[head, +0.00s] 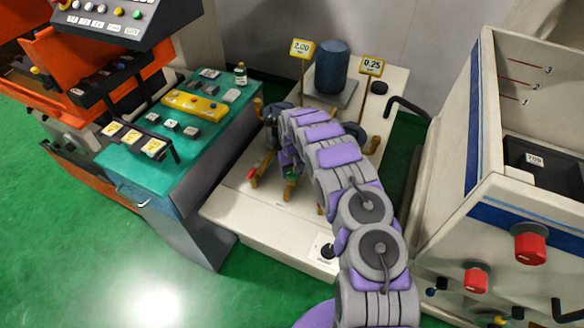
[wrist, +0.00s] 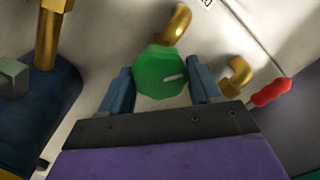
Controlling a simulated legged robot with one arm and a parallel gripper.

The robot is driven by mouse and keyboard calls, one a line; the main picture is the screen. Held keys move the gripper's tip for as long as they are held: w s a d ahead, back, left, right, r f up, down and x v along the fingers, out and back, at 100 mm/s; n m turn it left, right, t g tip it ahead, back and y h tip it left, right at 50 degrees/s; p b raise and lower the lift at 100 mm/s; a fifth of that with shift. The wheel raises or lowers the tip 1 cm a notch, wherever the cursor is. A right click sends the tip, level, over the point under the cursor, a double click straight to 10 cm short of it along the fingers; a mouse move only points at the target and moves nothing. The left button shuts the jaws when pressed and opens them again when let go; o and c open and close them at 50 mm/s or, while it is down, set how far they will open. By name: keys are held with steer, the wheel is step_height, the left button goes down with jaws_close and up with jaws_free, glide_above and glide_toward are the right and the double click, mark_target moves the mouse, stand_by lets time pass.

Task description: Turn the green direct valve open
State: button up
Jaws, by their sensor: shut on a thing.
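The green direct valve (wrist: 158,66) is a faceted green knob with a short white mark that lies nearly level in the wrist view. It sits between the two blue fingers of my gripper (wrist: 159,80), which is shut on it from both sides. In the head view only a small green patch (head: 292,175) of the valve shows beside my purple and grey arm. My arm hides most of the gripper and the valve there.
Brass pipes (wrist: 176,24) rise close around the valve, and a red lever (wrist: 271,92) is to its right. In the head view, a dark blue cylinder (head: 332,66) and two number signs stand behind. A teal console (head: 170,150) flanks the left, a white machine (head: 500,150) the right.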

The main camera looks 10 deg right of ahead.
steer(key=n, duration=0.1)
steer(key=n+p, duration=0.1)
steer(key=shift+w+r+n, duration=0.1)
steer(key=shift+r+n, duration=0.1)
steer(key=shift+n, duration=0.2)
steer(key=n+p, duration=0.2)
steer(key=n, duration=0.1)
steer(key=shift+n, duration=0.3)
steer(key=n+p, duration=0.1)
steer(key=n, duration=0.2)
steer(key=shift+p, duration=0.3)
steer(key=shift+f+n+p, duration=0.1)
steer(key=shift+n+p, duration=0.3)
steer(key=shift+n, duration=1.3)
steer(key=o, duration=1.1)
steer(key=shift+c, duration=0.2)
